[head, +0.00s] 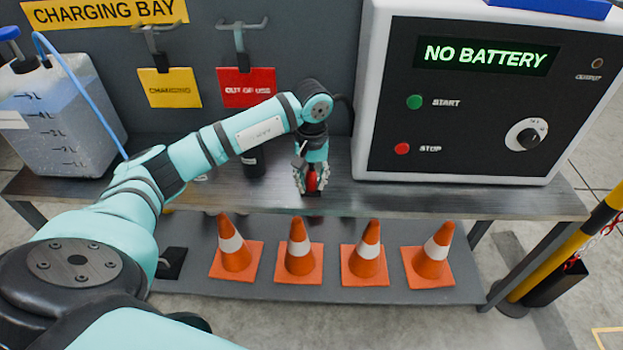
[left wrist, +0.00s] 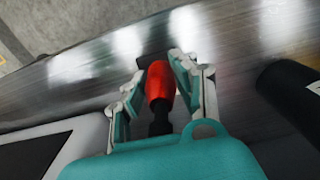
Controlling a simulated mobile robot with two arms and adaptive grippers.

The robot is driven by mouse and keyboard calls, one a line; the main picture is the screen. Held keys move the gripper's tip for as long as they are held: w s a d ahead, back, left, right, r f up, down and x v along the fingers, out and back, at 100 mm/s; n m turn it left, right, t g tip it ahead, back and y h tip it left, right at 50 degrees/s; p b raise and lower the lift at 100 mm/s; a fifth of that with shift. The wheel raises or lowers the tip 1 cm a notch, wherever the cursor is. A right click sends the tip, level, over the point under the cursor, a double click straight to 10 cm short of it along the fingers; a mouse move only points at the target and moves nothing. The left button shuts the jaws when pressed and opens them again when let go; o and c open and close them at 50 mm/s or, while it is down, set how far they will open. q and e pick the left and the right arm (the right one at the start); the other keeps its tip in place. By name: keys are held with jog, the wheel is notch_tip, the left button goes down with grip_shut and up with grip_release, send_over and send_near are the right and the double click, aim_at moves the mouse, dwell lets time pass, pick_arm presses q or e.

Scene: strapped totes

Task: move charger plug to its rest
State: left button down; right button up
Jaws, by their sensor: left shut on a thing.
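The charger plug (head: 312,182) has a red body and sits between the fingers of my left gripper (head: 311,183), low over the bench's front part. In the left wrist view the red plug (left wrist: 160,82) lies between both fingertips of the gripper (left wrist: 161,65), which is shut on it. A dark part shows at the plug's far end, close to the bench top; I cannot tell whether it is the plug's tip or a separate rest, or whether it touches. My right gripper is not in view.
The charger cabinet (head: 455,100), reading NO BATTERY, stands right on the metal bench (head: 450,202). A dark bottle (head: 253,163) is left of my gripper, and a liquid jug (head: 65,110) far left. Hooks with yellow (head: 169,88) and red (head: 246,87) tags hang behind. Several cones (head: 299,252) stand on the lower shelf.

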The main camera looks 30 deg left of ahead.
pick_arm(q)
jog(key=c, duration=0.9)
grip_release()
jog(key=shift+c, duration=0.2)
notch_tip(320, 180, up, 12)
jog(key=shift+f, duration=0.1)
